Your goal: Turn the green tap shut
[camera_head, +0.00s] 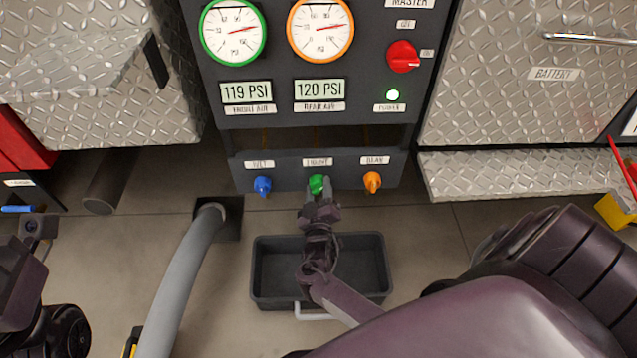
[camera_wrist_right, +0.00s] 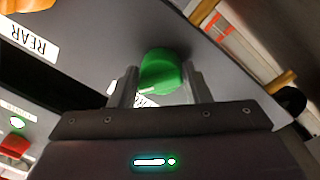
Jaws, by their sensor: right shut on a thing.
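The green tap (camera_head: 317,184) is the middle one of three on the lower strip of the dark panel, under a label that seems to read FRONT. My right gripper (camera_head: 319,192) reaches up to it from below, with its fingers at the tap. In the right wrist view the green knob (camera_wrist_right: 161,72) sits between the two fingers of the right gripper (camera_wrist_right: 160,88), which is shut on it. My left arm shows at the left edge of the head view, but whether its fingers are open cannot be seen.
A blue tap (camera_head: 262,186) and an orange tap (camera_head: 372,181) flank the green one closely. A dark tray (camera_head: 262,272) lies on the floor below. A grey hose (camera_head: 184,275) runs left of it. Above are gauges and a red master switch (camera_head: 403,57).

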